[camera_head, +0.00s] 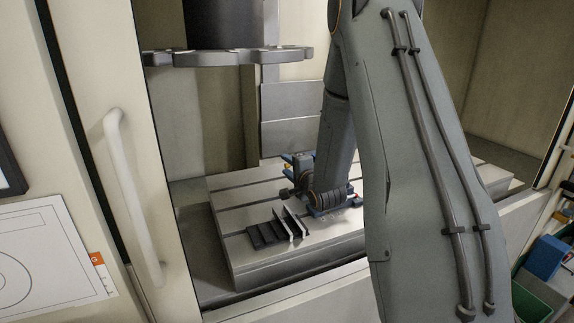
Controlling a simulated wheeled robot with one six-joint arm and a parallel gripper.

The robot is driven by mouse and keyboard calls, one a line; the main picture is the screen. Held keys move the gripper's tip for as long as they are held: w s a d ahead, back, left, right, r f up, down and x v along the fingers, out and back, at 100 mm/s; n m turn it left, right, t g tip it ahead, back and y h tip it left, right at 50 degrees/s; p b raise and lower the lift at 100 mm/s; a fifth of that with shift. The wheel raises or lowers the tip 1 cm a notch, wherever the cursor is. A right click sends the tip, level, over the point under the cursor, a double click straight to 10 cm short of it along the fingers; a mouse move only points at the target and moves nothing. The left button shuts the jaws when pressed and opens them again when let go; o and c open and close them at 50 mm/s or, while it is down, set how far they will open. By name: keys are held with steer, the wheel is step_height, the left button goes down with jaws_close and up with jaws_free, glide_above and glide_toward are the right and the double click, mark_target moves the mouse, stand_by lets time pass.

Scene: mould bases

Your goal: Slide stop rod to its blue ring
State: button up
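My gripper (291,190) is inside the machine, low over the slotted metal table (237,195). My own arm partly covers it, and its fingers are too small and dark to tell open from shut. A blue part (322,211) shows just below and beside my wrist, close to the table top. Small blue and yellow parts (289,158) show just behind my gripper. I cannot pick out the stop rod or tell which blue part is its ring. Whether my gripper touches or holds anything is hidden.
A dark stepped block with pale upright plates (268,233) lies on the table in front of my gripper. A grey tool carousel (230,57) hangs above. A door with a white handle (132,195) stands at left. Blue and green bins (544,257) are at right.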

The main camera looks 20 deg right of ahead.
steer(key=shift+w, duration=0.15)
steer(key=shift+c, duration=0.4)
jaws_close()
steer(key=shift+d, duration=0.8)
steer(key=shift+o, duration=0.4)
jaws_free()
steer(key=s+r+b, duration=0.1)
steer(key=s+b, duration=0.1)
steer(key=s, duration=0.5)
steer(key=shift+s, duration=0.35)
